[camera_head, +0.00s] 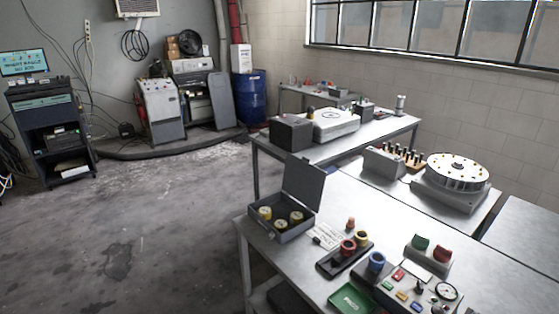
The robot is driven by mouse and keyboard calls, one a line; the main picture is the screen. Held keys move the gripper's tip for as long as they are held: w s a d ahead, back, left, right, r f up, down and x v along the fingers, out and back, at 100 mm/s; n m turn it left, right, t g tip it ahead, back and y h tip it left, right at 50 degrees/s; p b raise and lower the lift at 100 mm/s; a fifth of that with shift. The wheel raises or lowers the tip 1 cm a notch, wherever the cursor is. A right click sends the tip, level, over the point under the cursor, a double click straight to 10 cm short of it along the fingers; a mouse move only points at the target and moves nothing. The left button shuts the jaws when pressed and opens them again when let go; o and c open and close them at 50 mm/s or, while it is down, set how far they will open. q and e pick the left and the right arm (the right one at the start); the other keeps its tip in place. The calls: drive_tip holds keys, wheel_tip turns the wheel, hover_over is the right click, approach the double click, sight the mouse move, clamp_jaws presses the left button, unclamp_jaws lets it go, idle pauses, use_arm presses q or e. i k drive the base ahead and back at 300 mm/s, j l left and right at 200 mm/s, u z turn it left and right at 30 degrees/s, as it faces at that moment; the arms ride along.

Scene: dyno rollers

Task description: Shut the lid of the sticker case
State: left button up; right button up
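The sticker case appears to be the grey box (284,229) at the left end of the near metal table. Its lid (304,184) stands raised, hinged on the box's far right side. Several cream and yellow rolls (281,225) sit inside the box. Nothing is seen touching the lid. Neither of my grippers shows in this view.
The near table (350,208) also holds a dark tray with red and yellow rings (345,256), a blue ring (377,261), a green tray (351,299) and a gauge panel (421,293). A second table (372,139) stands behind. Open floor (150,235) lies left.

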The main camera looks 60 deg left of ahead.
sight(303, 181)
drive_tip(key=u, duration=1.7)
